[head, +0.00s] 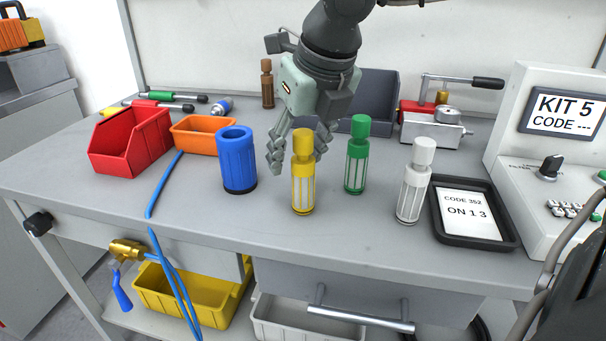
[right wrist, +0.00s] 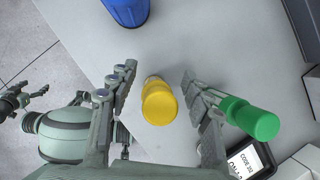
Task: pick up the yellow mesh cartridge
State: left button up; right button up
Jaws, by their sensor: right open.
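The yellow mesh cartridge (head: 303,185) stands upright on the grey workbench, its solid yellow cap on top. My right gripper (head: 297,155) is open and points down, its fingers just behind and to either side of the cartridge's cap in the head view. In the right wrist view the yellow cap (right wrist: 159,103) lies between the two spread fingers of the right gripper (right wrist: 158,74), with a gap on both sides. Nothing is held. The cap hides most of the cartridge's body in that view.
A green cartridge (head: 357,155) stands close at the right, also near the right finger in the wrist view (right wrist: 252,119). A white cartridge (head: 413,182) and a black tray (head: 436,216) are further right. A blue cylinder (head: 237,163) stands left.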

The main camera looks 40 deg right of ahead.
jog(key=shift+c, duration=1.9)
grip_shut()
pick_arm(q)
jog(key=shift+w+d+r, duration=0.1)
jog(key=shift+w+r, duration=0.15)
jog(key=shift+w, duration=0.05)
jog(key=shift+s+f, duration=0.1)
jog(key=shift+s, duration=0.1)
pick_arm(e)
jog(key=shift+r, duration=0.1)
jog(key=shift+r, duration=0.45)
pick_arm(q)
jog(key=r+b, duration=0.1)
jog(key=r, duration=0.2)
jog(key=shift+s+a+r, duration=0.1)
jog(key=shift+a+r, duration=0.1)
pick_arm(e)
jog(key=w+a+r, duration=0.2)
jog(key=a+r, duration=0.8)
jog(key=a, duration=0.1)
jog(key=shift+a, duration=0.25)
